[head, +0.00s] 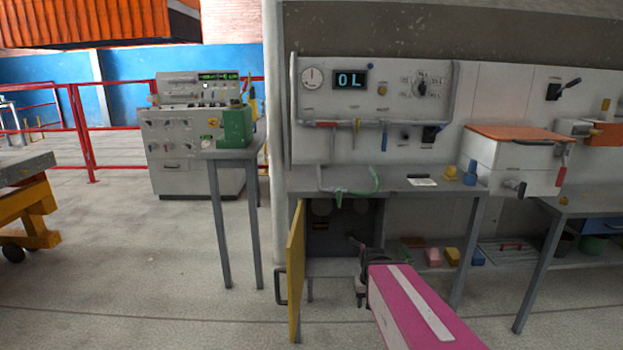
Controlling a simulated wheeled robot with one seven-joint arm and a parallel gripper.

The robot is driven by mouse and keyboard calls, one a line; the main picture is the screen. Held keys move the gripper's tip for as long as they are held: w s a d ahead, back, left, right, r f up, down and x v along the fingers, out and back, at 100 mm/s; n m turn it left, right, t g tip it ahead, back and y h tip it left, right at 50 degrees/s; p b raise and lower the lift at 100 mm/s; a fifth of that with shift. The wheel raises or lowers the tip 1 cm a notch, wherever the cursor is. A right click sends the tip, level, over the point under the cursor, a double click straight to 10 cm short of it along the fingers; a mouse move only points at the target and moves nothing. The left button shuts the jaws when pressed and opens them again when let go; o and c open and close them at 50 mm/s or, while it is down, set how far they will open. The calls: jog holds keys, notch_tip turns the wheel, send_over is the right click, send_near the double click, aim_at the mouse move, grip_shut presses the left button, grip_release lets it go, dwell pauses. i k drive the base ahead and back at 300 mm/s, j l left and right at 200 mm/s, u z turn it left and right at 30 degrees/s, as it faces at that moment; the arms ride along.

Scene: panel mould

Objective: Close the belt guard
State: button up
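The belt guard appears to be the yellow hinged panel (295,272) below the left end of the workbench. It stands open, swung out toward me and seen nearly edge-on, with a dark bar handle (280,288) on its left side. Behind it is a dark recess (335,222) with round shapes that look like pulleys. My gripper (359,284) is in front of the recess, to the right of the guard and apart from it in the picture.
The grey workbench (400,182) has legs at both sides and a low shelf with several coloured blocks. A green-and-grey curved pipe (376,182) sits at its front edge. A small grey table (230,154) stands left. Floor left of the guard is clear.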

aim_at(294, 271)
jog(key=k+j+z, duration=0.1)
jog(key=j, duration=0.3)
jog(key=k+j+z, duration=0.1)
jog(key=j, duration=0.3)
jog(key=k+j+z, duration=0.1)
jog(key=j, duration=0.3)
jog(key=k+j+z, duration=0.1)
jog(key=k+j, duration=0.15)
jog(key=k+j+z, duration=0.1)
jog(key=j, duration=0.4)
jog(key=k+j+z, duration=0.1)
jog(key=k+j, duration=0.2)
